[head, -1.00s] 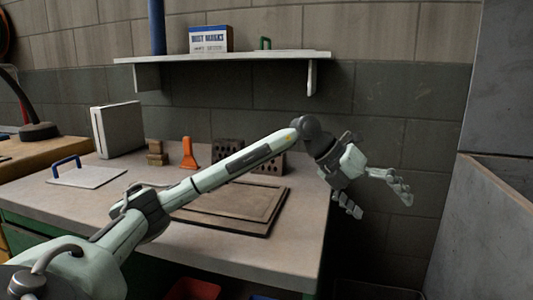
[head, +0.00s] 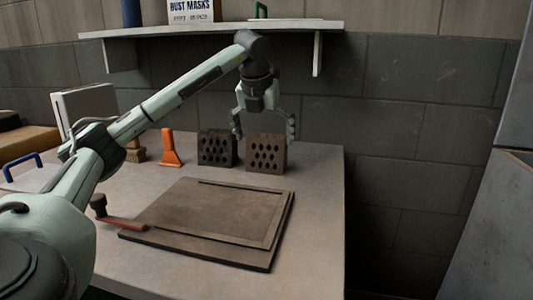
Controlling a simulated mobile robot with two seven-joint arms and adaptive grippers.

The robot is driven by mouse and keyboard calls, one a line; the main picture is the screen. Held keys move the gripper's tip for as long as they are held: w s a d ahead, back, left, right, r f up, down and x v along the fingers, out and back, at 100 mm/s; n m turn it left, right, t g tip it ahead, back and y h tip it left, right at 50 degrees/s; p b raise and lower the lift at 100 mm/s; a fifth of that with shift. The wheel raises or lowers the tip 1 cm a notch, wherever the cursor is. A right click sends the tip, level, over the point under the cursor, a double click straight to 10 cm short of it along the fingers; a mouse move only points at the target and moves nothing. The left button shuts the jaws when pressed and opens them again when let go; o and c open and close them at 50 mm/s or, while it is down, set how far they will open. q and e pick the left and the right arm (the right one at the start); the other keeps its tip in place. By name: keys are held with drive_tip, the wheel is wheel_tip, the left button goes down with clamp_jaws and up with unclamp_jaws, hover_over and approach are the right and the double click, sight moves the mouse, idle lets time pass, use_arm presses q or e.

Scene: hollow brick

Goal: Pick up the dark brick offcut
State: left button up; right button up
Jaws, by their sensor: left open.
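Two hollow bricks with rows of holes stand upright at the back of the bench. The left one is the darker, a near-black brick offcut (head: 216,149). The right one is a browner brick (head: 266,155). My left gripper (head: 264,133) points down with its fingers spread, and it is empty. In the picture its fingers straddle the top of the browner brick, with the left finger near the gap between the two bricks. I cannot tell how far apart in depth the gripper and bricks are. My right gripper is not in view.
A shelf (head: 200,30) with a dust mask box (head: 191,10) hangs above.

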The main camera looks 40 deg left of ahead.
sight(267, 153)
use_arm(q)
drive_tip(key=x, duration=0.4)
drive_tip(key=shift+f, duration=0.45)
drive_tip(key=shift+w+f, duration=0.2)
drive_tip(key=shift+f, duration=0.15)
drive_tip(key=c, duration=1.4)
drive_tip(key=shift+o, duration=0.2)
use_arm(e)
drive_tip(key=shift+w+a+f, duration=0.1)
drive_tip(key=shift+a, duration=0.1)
use_arm(q)
drive_tip(key=shift+r, duration=0.15)
